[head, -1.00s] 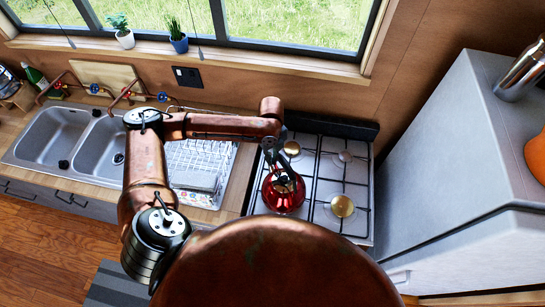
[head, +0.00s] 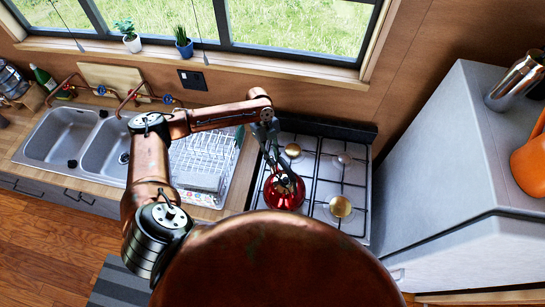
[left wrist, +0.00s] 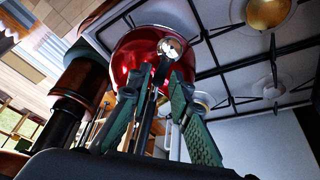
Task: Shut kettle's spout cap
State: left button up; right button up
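The red kettle (head: 284,193) stands on the left front part of the stove. It also shows in the left wrist view (left wrist: 133,60), with a shiny silvery round part (left wrist: 172,48) and a dark narrow piece in front of it. I cannot tell for sure which part is the spout cap or whether it is open. My left gripper (head: 280,172) reaches down to the kettle's top. In the left wrist view its green-padded fingers (left wrist: 160,78) are apart, one on each side of the dark piece. Contact cannot be told. My right gripper is not in view.
The kettle is on a white gas stove (head: 325,185) with black grates and brass burners. A dish rack (head: 200,165) and a double sink (head: 85,140) lie to the left. A tall grey cabinet (head: 440,160) stands close on the right.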

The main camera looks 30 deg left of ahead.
pick_arm(q)
jog(key=shift+o, duration=1.1)
jog(key=v, duration=1.2)
